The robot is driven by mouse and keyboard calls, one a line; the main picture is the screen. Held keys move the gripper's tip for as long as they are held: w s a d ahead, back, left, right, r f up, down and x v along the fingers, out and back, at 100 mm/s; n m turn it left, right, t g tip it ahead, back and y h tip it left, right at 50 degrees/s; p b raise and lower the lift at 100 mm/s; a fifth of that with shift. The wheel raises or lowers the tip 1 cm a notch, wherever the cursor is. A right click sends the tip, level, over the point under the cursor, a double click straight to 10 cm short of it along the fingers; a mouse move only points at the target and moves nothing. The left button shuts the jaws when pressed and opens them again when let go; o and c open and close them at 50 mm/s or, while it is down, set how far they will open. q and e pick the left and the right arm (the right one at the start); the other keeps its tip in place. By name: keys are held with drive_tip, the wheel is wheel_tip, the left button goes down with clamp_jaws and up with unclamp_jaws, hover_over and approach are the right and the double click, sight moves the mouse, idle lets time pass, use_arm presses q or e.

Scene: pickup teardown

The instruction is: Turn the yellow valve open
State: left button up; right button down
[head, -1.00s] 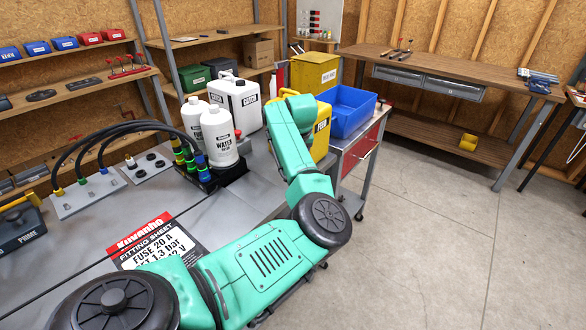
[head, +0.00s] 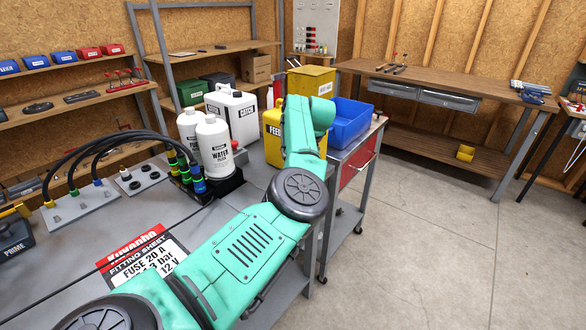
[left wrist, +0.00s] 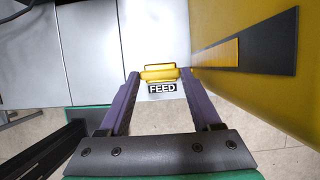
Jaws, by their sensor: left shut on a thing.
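The bar lies crosswise between the fingertips. My right gripper is in neither view.
White bottles (head: 213,150), a white CATCH can (head: 222,105) and a blue bin (head: 352,122) are near. The floor to the right is clear.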

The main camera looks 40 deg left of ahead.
use_arm(q)
drive_tip(key=shift+r, duration=0.1)
idle(0.3)
drive_tip(key=o, duration=1.4)
